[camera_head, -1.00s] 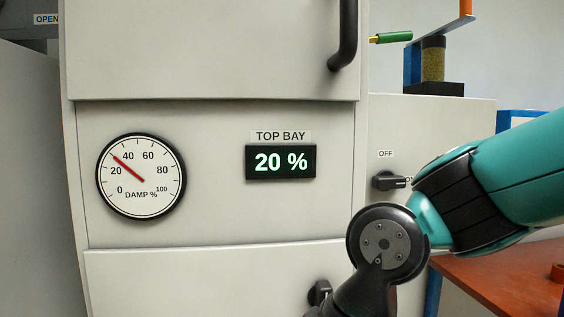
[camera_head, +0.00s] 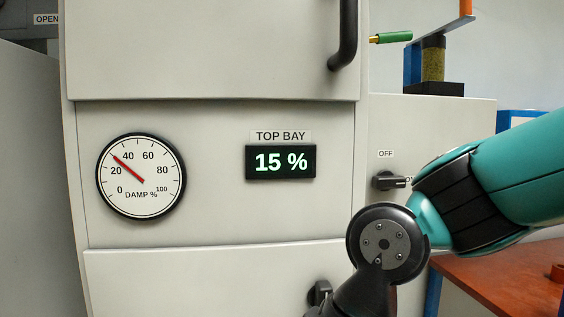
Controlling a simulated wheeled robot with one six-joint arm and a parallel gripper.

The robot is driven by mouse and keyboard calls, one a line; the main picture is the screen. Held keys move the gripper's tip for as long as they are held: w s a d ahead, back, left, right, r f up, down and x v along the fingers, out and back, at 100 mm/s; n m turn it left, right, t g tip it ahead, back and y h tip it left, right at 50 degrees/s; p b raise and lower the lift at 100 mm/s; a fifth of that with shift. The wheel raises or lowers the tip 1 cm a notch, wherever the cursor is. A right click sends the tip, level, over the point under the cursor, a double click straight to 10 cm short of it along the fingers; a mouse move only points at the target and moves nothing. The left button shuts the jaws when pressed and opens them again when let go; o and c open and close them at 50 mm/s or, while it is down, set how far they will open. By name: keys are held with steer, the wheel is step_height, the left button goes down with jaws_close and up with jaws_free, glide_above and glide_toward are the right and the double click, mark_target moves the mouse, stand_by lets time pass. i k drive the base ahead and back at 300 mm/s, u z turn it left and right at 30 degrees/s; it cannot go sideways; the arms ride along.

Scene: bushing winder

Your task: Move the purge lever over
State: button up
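No part in view carries a purge label, so I cannot tell for sure which one is the purge lever. A green handle with a brass tip (camera_head: 393,38) points sideways at the upper right, beside the cabinet. A black rotary switch (camera_head: 388,181) sits on the side panel between OFF and a partly hidden ON label; its pointer lies toward ON. My teal and black arm crosses the right side, covering part of the panel. My gripper is out of view below the frame.
The cabinet front has a TOP BAY display (camera_head: 281,162) reading 15 % and a round DAMP % gauge (camera_head: 141,176) with its needle between 20 and 40. A black door handle (camera_head: 347,38) sticks out above. A reddish-brown table (camera_head: 505,282) stands at the lower right.

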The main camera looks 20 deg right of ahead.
mark_target(395, 37)
steer(key=u, duration=1.15)
steer(key=k, duration=0.85)
steer(key=z, duration=1.15)
steer(key=i, duration=0.5)
steer(key=u, duration=0.05)
